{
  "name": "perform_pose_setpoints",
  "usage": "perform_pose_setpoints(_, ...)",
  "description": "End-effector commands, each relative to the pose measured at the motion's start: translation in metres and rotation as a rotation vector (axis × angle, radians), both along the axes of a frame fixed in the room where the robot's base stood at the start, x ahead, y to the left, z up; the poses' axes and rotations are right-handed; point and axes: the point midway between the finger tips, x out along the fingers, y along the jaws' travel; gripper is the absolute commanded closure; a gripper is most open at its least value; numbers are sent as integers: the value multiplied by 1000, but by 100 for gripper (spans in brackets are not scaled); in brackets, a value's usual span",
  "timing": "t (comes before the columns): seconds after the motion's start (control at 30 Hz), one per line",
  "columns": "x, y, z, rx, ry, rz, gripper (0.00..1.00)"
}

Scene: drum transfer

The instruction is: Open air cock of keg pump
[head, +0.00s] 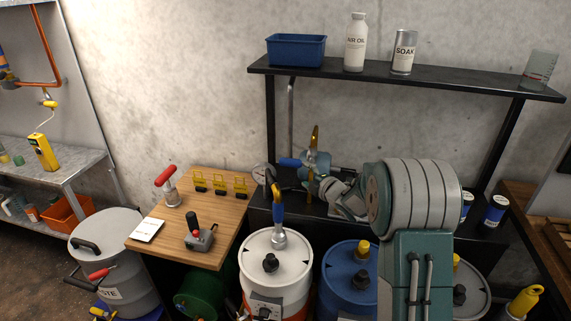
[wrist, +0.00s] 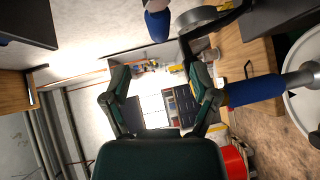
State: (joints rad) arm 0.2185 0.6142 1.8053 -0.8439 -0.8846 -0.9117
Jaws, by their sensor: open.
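The keg pump with a blue-and-yellow handle (head: 278,205) stands upright on the white drum lid (head: 262,252) in the head view. In the wrist view its blue handle (wrist: 255,91) and metal shaft are at the right. A second blue handle end (head: 290,162) sits behind, beside a round gauge (head: 260,174); a blue end also shows at the top of the wrist view (wrist: 157,24). I cannot tell which part is the air cock. My gripper (head: 316,164) is above and behind the pump. In the wrist view its dark green fingers (wrist: 159,76) are spread, with nothing between them.
A blue drum (head: 345,270) stands right of the white one. A wooden table (head: 175,248) at the left holds a red-handled tool (head: 168,185) and yellow clips (head: 220,184). A dark shelf (head: 420,82) spans above, carrying a blue bin (head: 296,50) and bottles.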

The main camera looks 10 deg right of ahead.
Motion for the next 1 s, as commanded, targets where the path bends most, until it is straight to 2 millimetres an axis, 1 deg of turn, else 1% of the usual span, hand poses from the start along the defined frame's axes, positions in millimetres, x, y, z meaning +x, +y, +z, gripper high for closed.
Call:
perform_pose_setpoints(0.4, 62, 29, -10, 1, 1, 1, 24)
perform_pose_setpoints(0.6, 86, 38, -13, 1, 3, -2, 24)
perform_pose_setpoints(0.77, 93, 41, -14, 1, 2, -1, 24)
perform_pose_setpoints(1.0, 94, 41, -14, 1, 2, -2, 24)
